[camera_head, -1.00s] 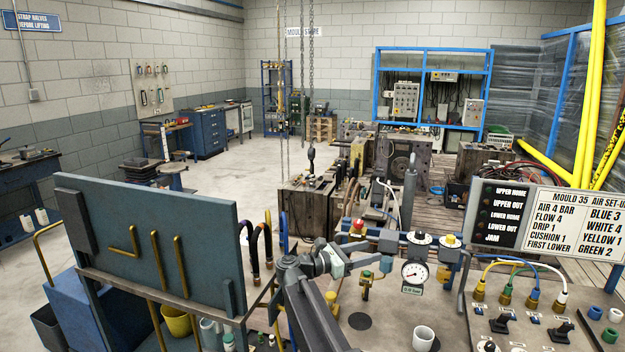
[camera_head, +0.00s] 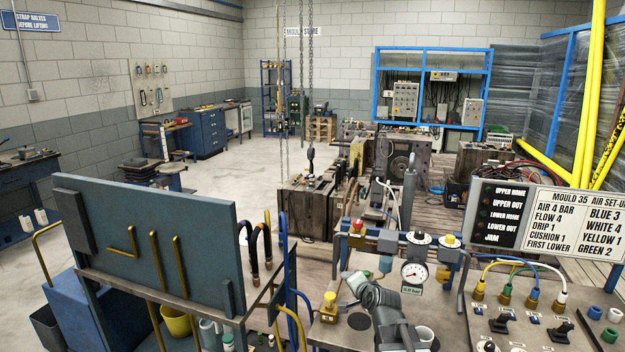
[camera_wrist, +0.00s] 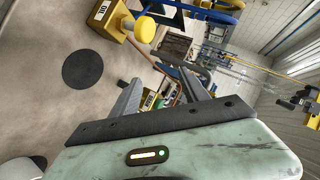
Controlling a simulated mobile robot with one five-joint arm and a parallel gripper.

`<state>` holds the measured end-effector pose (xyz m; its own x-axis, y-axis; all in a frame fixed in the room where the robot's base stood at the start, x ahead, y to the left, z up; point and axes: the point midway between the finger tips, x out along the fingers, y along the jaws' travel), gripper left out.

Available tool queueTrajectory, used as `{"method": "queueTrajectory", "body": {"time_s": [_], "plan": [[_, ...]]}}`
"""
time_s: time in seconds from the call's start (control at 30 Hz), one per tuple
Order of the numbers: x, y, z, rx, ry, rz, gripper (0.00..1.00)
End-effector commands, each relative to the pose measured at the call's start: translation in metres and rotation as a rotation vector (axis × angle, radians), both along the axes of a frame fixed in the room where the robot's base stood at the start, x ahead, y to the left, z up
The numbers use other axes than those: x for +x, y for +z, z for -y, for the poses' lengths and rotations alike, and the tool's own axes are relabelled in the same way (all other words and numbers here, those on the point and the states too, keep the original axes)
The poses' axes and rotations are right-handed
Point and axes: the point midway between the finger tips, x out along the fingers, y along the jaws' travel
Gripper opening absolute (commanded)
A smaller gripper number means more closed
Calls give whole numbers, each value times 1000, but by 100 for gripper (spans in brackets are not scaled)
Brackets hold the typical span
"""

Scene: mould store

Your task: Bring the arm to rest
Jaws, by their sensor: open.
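My arm reaches over the bench (camera_head: 460,315) in the head view, with its dark grey links at lower middle. The pale green body of my gripper (camera_head: 357,282) is above the bench, left of the pressure gauge; its fingers are hard to make out there. In the wrist view my gripper (camera_wrist: 160,78) shows two grey fingers standing apart, with nothing held between them. A yellow block with a round yellow knob (camera_wrist: 120,20) lies beyond the left finger; it also shows in the head view (camera_head: 329,308).
The gauge (camera_head: 413,272) and valves stand right of my gripper. A blue panel (camera_head: 150,245) and curved hoses (camera_head: 265,240) stand to the left. A dark disc (camera_wrist: 82,70) marks the bench top.

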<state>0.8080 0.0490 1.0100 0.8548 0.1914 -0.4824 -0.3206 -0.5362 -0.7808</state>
Motion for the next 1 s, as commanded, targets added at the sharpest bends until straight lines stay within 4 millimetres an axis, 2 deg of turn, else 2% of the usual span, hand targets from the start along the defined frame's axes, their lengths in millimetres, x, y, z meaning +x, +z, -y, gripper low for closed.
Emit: {"method": "queueTrajectory", "body": {"time_s": [0.03, 0.1, 0.2, 0.3, 0.4, 0.5, 1.0], "plan": [[-31, -29, 2, -127, 86, -121, 53], [-76, -67, 8, -303, 222, -303, 53], [-139, -103, 24, -492, 405, -540, 53], [-190, -119, 40, -605, 565, -729, 53], [-223, -123, 48, -654, 701, -852, 53], [-236, -123, 49, -671, 789, -879, 53], [-235, -123, 49, -678, 798, -871, 53]]}}
